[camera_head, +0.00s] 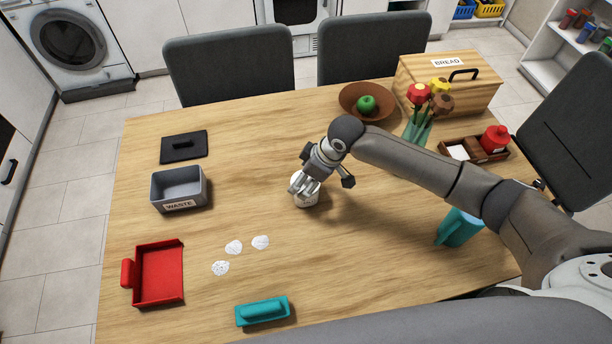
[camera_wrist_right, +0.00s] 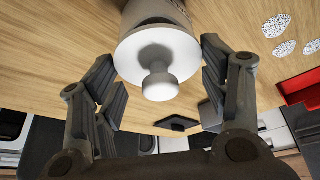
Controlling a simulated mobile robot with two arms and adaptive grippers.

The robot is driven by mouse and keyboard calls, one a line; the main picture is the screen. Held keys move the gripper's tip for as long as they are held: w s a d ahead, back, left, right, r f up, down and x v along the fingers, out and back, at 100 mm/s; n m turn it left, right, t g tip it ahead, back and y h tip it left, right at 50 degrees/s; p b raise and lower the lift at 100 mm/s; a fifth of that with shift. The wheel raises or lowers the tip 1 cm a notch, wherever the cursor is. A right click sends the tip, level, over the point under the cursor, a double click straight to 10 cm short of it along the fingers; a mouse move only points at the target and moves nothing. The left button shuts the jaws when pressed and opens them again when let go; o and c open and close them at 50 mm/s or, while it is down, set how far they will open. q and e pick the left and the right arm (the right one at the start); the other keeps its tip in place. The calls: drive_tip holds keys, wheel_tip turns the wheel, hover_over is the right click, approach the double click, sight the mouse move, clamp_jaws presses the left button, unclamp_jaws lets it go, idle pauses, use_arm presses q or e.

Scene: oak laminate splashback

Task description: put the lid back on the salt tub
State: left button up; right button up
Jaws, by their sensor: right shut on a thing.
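The salt tub (camera_head: 306,202) stands on the table under my right gripper (camera_head: 304,184), which hides much of it in the head view. In the right wrist view the tub (camera_wrist_right: 155,10) shows at the top edge, behind the round white lid (camera_wrist_right: 130,52) with its knob. My right gripper (camera_wrist_right: 157,58) has a finger on each side of the lid and is shut on it at the rim. The lid is at the tub's mouth; a dark band shows between them, and I cannot tell whether they touch. My left gripper is not in view.
Several things stand around: a grey waste bin (camera_head: 180,190), black lid (camera_head: 184,147), red dustpan (camera_head: 160,273), teal brush (camera_head: 263,311), teal mug (camera_head: 459,228), flower vase (camera_head: 418,132) and bowl (camera_head: 368,101). White spills (camera_head: 234,247) lie left of the tub. The table's middle is mostly clear.

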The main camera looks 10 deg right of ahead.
drive_tip(key=shift+f+p, duration=0.1)
drive_tip(key=shift+p, duration=0.55)
idle(0.8)
idle(0.4)
drive_tip(key=o, duration=0.9)
drive_tip(key=shift+o, duration=0.3)
drive_tip(key=shift+o, duration=0.6)
drive_tip(key=shift+r+p, duration=3.5)
drive_tip(key=shift+p, duration=0.3)
